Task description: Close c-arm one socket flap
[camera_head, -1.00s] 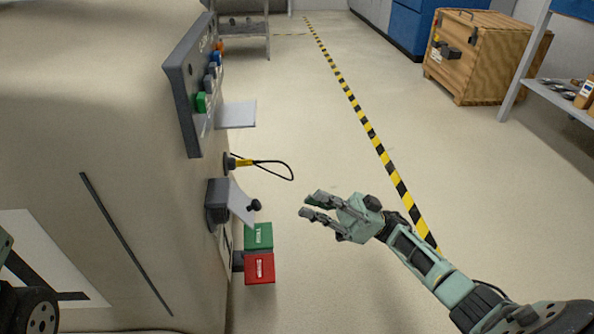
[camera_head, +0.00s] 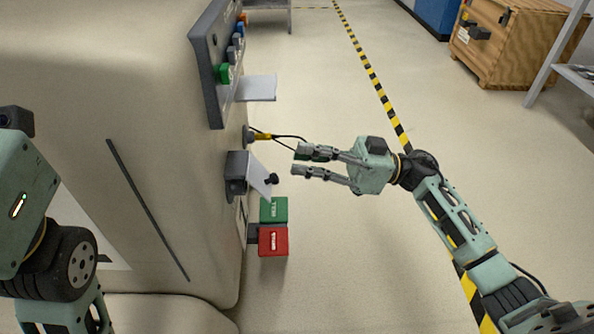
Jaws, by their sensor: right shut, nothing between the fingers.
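The socket (camera_head: 236,178) is a dark grey box on the side of the large beige covered cart. Its light grey flap (camera_head: 259,176) stands open, sloping outward and down to the right, with a black knob at its edge. My right gripper (camera_head: 298,160) is to the right of the flap, its fingertips pointing left at it. It is shut with nothing held, and a small gap seems to separate it from the knob. Part of my left arm shows at the left edge; its gripper is out of view.
A yellow plug with a black cable loop (camera_head: 264,136) sits just above the socket, close to my right fingers. A green block (camera_head: 273,209) and a red block (camera_head: 273,241) stick out below. A control panel (camera_head: 208,70) with a light shelf is above.

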